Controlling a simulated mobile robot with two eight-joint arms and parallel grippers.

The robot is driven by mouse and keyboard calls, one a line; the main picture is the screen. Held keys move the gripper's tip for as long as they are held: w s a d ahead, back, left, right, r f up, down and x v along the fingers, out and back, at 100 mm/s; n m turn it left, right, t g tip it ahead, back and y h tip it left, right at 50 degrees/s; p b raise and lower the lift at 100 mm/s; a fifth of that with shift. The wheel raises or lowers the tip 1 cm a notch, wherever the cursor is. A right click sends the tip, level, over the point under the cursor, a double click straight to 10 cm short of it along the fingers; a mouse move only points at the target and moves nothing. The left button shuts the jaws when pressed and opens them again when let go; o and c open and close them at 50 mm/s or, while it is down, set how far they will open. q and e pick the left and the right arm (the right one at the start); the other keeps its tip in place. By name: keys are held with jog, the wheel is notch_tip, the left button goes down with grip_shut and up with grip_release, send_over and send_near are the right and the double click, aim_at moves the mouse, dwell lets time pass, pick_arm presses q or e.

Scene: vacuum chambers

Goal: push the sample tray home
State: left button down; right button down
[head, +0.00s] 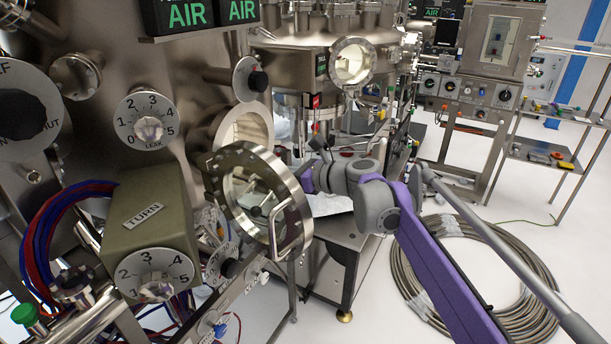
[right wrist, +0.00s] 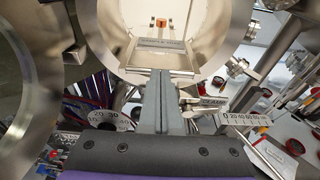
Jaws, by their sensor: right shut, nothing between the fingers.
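The sample tray (right wrist: 150,57) is a metal tray with a lettered front plate. In the right wrist view it sits in the mouth of a round chamber port. A small orange piece (right wrist: 161,22) shows farther in, beyond the plate. My right gripper (right wrist: 163,73) is shut and empty, its fingers together and pointing at the tray's front. The tips look very close to the tray; I cannot tell if they touch. In the head view the round port (head: 245,128) stands open, and the door ring hides my right fingertips. My left gripper is not in view.
The open round door (head: 291,183) with its glass and handle stands close to my right wrist. A scale plate (right wrist: 248,118) and a part lettered clamp (right wrist: 213,101) sit right of the fingers. A coiled hose (head: 420,290) lies on the floor at right.

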jog(key=x, duration=0.2)
jog(key=r+x, duration=0.1)
jog(key=x, duration=0.2)
jog(key=shift+w+a+r+p, duration=0.1)
jog(key=shift+w+a+p, duration=0.1)
jog(key=shift+p, duration=0.15)
jog(key=shift+s, duration=0.1)
